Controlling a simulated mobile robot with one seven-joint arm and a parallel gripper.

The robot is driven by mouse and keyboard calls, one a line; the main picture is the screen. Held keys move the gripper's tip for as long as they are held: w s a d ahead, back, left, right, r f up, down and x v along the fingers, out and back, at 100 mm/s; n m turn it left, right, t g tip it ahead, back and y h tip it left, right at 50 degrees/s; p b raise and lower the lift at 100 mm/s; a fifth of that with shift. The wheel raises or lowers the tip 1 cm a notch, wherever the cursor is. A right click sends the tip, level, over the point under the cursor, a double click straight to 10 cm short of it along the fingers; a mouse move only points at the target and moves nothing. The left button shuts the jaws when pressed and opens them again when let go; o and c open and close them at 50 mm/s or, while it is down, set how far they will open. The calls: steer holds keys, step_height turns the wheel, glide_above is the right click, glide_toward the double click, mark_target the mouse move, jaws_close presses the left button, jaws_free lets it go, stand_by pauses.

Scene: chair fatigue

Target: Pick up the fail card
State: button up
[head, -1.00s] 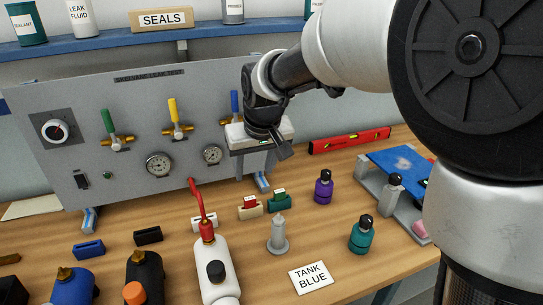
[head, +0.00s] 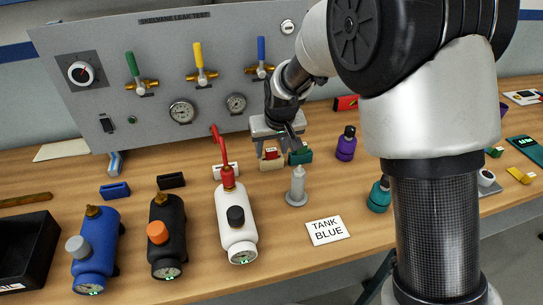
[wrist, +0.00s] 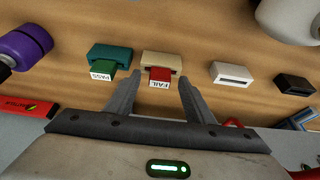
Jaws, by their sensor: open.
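The red fail card (wrist: 160,73) stands in a tan holder (wrist: 162,59) in the wrist view, with its white FAIL label facing up. In the head view the red card (head: 270,152) shows above the tan holder (head: 270,164), just in front of my gripper (head: 293,138). In the wrist view my gripper (wrist: 160,84) is open and empty, with one finger on either side of the card in the picture. Whether the fingertips are level with the card, I cannot tell. The green pass card (wrist: 103,70) sits in a teal holder (wrist: 110,54) beside it.
A white holder (wrist: 231,74) and a black holder (wrist: 294,84) stand to the right in the wrist view. A purple bottle (head: 345,144), a grey syringe-like part (head: 297,186) and a white cylinder (head: 236,222) stand nearby. The valve panel (head: 150,70) rises behind.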

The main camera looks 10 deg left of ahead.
steer(key=shift+w+f, duration=0.1)
steer(key=shift+f, duration=0.05)
steer(key=c, duration=1.1)
